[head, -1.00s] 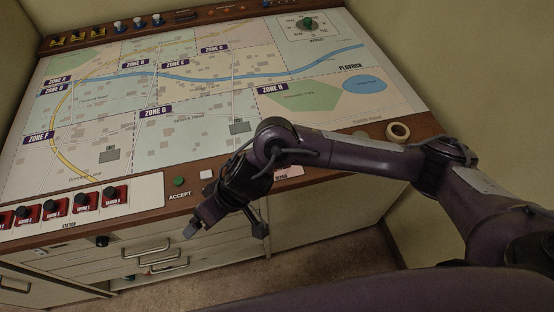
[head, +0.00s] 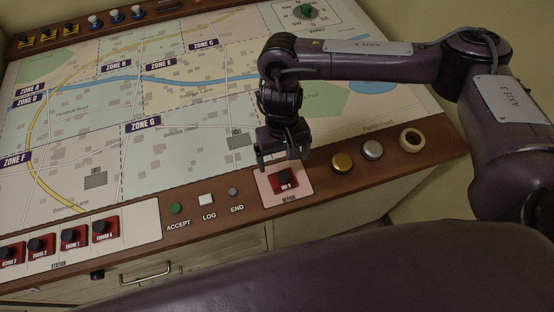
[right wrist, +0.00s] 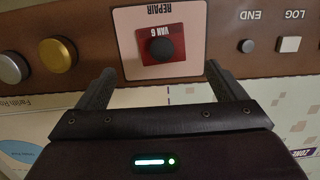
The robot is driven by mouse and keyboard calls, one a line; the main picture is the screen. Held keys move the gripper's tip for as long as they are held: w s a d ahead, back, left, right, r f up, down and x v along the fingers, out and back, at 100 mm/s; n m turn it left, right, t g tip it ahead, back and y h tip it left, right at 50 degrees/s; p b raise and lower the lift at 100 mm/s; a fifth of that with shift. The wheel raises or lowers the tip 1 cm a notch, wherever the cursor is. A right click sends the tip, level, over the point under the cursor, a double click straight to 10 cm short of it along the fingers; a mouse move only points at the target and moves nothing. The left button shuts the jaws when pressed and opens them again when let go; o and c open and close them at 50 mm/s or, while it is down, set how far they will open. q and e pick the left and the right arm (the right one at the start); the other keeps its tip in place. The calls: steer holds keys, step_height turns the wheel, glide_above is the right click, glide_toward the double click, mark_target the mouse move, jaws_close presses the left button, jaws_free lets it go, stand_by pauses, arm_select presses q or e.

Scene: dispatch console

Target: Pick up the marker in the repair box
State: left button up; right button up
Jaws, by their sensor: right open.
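The marker (head: 284,180) is a red block with a black knob, labelled VAN 6. It sits in the pink-white repair box (head: 304,192) on the console's wooden front edge. In the right wrist view the marker (right wrist: 158,48) shows upside down inside the repair box (right wrist: 128,68), just beyond the fingertips. My right gripper (head: 284,160) is open and empty, pointing down just behind the marker. In the right wrist view its two fingers (right wrist: 158,75) are spread wider than the marker, with nothing between them. My left gripper is not in view.
ACCEPT (head: 175,208), LOG (head: 206,199) and END (head: 233,192) buttons lie left. Several red markers stand in the station strip (head: 140,222). The map (head: 180,130) lies behind.

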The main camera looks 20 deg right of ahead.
mark_target(283, 175)
steer(key=shift+w+f, duration=0.15)
steer(key=shift+f, duration=0.1)
steer(key=f, duration=0.1)
steer(key=s+f, duration=0.1)
steer(key=f, duration=0.2)
steer(key=shift+s+a+f, duration=0.15)
steer(key=shift+s+f, duration=0.1)
steer(key=shift+s, duration=0.15)
step_height(283, 175, down, 2)
steer(key=shift+b, duration=0.4)
steer(key=shift+f, duration=0.2)
steer(key=c, duration=0.8)
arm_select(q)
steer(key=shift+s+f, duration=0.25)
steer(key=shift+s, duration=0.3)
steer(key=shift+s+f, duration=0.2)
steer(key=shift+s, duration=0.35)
arm_select(e)
steer(key=c, duration=0.3)
